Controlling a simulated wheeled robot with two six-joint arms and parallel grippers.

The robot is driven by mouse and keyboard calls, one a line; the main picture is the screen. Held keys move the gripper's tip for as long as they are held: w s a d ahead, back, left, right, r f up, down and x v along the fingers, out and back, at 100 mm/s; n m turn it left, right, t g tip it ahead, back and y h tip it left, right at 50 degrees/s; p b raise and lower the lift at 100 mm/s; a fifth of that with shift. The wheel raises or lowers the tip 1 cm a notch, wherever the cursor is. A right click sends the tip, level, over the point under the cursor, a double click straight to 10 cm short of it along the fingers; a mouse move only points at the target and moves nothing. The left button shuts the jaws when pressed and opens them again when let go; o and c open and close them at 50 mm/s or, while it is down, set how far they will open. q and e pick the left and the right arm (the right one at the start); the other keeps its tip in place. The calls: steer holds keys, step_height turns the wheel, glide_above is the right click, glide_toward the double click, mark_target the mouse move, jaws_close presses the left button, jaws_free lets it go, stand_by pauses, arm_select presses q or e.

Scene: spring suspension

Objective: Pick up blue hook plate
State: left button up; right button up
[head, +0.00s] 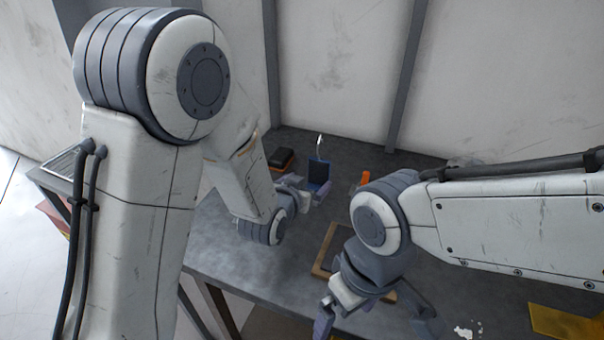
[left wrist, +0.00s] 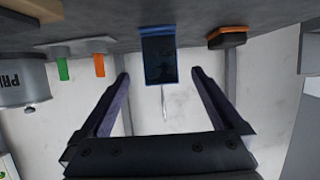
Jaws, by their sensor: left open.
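The blue hook plate (head: 319,173) stands upright near the back of the dark table, with a thin pale hook rising above it. It also shows in the left wrist view (left wrist: 159,58), upside down, with a dark face and blue edges. My left gripper (head: 306,194) is open and empty just in front of the plate. In the left wrist view its two fingers (left wrist: 160,74) point at the plate, one on each side, with gaps between. My right gripper (head: 376,320) is at the table's front, its fingers apart and partly cut off by the frame.
A black box on an orange base (head: 280,158) lies left of the plate. An orange part (head: 365,178) is to its right, with a green one (left wrist: 62,68) near. A brown-edged tray (head: 323,262) lies in front. A grey wall rises behind.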

mark_target(318, 173)
arm_select(q)
steer(key=x, duration=0.4)
steer(key=shift+w, duration=0.15)
steer(key=p+x, duration=0.1)
steer(key=x, duration=0.4)
steer(key=shift+f+p, duration=0.15)
steer(key=shift+p, duration=0.15)
steer(key=shift+c, duration=0.3)
steer(key=c, duration=1.4)
steer(key=shift+c, duration=0.2)
